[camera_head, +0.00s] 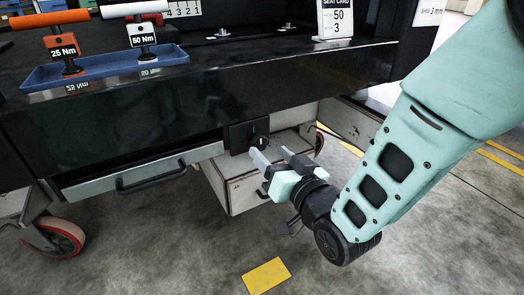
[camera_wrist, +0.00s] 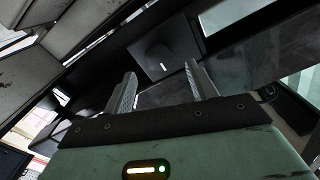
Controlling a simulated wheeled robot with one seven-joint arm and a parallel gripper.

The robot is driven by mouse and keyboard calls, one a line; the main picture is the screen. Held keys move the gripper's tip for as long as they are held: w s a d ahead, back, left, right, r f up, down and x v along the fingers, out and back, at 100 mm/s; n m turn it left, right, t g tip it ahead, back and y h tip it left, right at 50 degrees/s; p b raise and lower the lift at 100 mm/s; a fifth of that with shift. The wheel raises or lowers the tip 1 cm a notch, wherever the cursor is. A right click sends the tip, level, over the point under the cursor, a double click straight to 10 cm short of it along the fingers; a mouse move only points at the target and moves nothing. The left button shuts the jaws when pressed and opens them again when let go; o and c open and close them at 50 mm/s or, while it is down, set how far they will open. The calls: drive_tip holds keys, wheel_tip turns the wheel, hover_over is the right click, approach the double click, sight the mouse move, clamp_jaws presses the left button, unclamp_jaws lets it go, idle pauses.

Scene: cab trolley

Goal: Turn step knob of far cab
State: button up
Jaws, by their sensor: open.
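A dark knob (camera_head: 259,140) with a small white mark sits on a square black plate (camera_head: 237,138) under the front edge of the black trolley top. The knob also shows in the wrist view (camera_wrist: 157,58), straight ahead between the fingers. My gripper (camera_head: 271,156) is just in front of and slightly below the knob, pointing at it. Its two grey fingers are apart with nothing between them, as the wrist view (camera_wrist: 161,72) also shows. The fingers look short of the knob. I cannot tell from these views which cab this knob belongs to.
A grey drawer front (camera_head: 150,170) with a black handle (camera_head: 152,177) is left of the knob. A white box (camera_head: 240,193) is below it. The front floor is mostly clear.

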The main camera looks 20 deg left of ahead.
sight(261, 144)
drive_tip(key=b+x, duration=0.1)
drive_tip(key=x, duration=0.4)
drive_tip(key=c, duration=1)
